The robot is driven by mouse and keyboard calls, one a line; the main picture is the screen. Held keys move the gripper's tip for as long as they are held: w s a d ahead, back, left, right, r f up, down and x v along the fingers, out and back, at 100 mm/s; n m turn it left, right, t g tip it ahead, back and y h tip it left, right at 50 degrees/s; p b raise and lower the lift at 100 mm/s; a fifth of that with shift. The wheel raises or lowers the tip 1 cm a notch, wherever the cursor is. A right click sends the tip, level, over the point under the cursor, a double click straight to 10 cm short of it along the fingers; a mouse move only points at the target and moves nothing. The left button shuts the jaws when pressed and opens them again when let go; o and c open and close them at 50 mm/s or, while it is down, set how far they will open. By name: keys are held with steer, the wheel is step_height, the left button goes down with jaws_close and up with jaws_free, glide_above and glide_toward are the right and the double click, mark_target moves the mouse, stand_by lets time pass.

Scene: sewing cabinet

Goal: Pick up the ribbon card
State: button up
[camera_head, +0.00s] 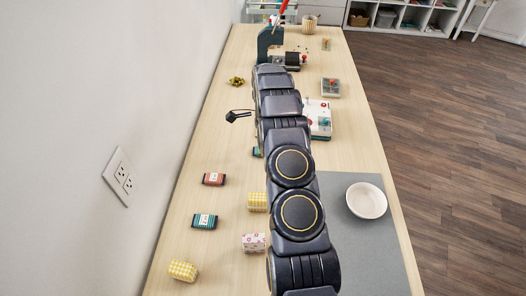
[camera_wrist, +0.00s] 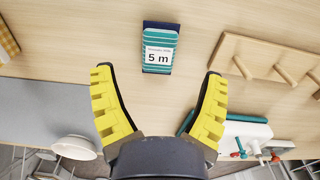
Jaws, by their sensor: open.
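The ribbon card (camera_wrist: 159,48) is a small dark blue card wound with teal striped ribbon. Its white label reads "5 m". It lies on the wooden table in the wrist view, upper middle. My gripper (camera_wrist: 158,72) is open and empty, its two yellow-padded fingers on either side of the card's line, with their tips beside the card's near end and clear gaps on both sides. In the head view a small teal edge (camera_head: 256,152) shows beside my arm, probably this card; the arm hides the rest and my fingers.
In the head view a red card (camera_head: 213,179) and another teal card (camera_head: 205,221) lie left, with patterned bundles (camera_head: 254,243) nearer. A grey mat (camera_head: 340,250) bears a white bowl (camera_head: 366,200). A wooden peg rack (camera_wrist: 270,62) stands right of the card in the wrist view.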

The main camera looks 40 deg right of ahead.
step_height(320, 180, down, 5)
steer(key=shift+r, duration=0.2)
steer(key=c, duration=1)
steer(key=shift+o, duration=0.2)
steer(key=shift+r, duration=0.1)
steer(key=shift+r, duration=0.6)
step_height(320, 180, up, 2)
steer(key=shift+s+a+r, duration=0.15)
steer(key=shift+r, duration=0.1)
steer(key=s+a+r, duration=0.8)
steer(key=s+r, duration=0.1)
steer(key=s, duration=0.2)
steer(key=shift+r, duration=0.15)
